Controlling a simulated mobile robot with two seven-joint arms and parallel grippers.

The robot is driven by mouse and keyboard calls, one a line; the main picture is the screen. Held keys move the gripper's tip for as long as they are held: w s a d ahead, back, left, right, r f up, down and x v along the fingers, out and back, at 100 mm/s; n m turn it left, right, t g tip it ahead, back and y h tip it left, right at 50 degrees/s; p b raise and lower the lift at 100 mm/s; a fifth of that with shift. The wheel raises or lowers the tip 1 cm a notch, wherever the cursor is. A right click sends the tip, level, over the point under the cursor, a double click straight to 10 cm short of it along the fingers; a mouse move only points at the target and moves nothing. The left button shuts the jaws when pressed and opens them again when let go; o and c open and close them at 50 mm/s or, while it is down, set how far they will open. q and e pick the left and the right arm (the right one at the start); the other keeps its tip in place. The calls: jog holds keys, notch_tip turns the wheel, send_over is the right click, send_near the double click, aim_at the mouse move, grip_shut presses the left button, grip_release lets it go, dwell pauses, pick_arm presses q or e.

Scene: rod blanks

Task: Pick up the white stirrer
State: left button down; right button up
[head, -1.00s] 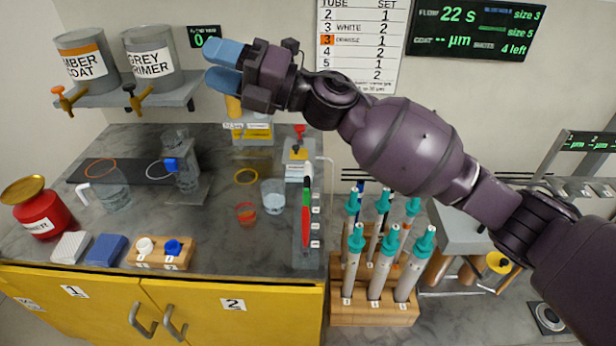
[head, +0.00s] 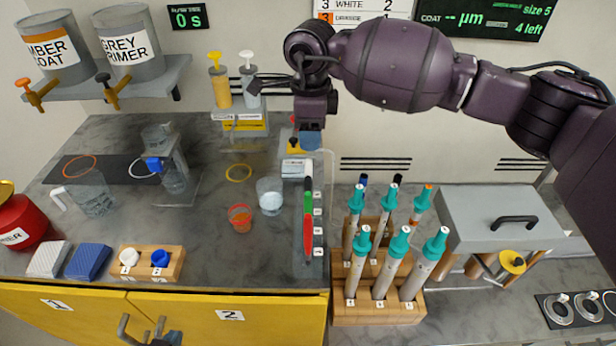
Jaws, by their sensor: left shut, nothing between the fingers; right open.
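A narrow grey rack (head: 311,255) at the right edge of the dark worktop holds a green stick (head: 308,193) and a red stick (head: 307,235), with small number labels beside them. I cannot clearly pick out a white stirrer; the far end of the rack is partly behind my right gripper. My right gripper (head: 311,140) points down above the far end of the rack, its blue fingers seen edge-on, open with nothing visible held.
A wooden stand (head: 375,312) with several teal-capped tubes is right of the rack. A clear cup (head: 270,196) and an orange cup (head: 240,218) stand left of it. A pump-bottle pair (head: 235,85) is behind. A grey lidded box (head: 505,215) is at right.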

aim_at(308, 172)
jog(key=shift+s+d+f, duration=0.1)
jog(key=shift+s+f, duration=0.05)
jog(key=f, duration=1)
jog(key=shift+a+f+b, duration=0.3)
jog(key=shift+c, duration=0.5)
grip_shut()
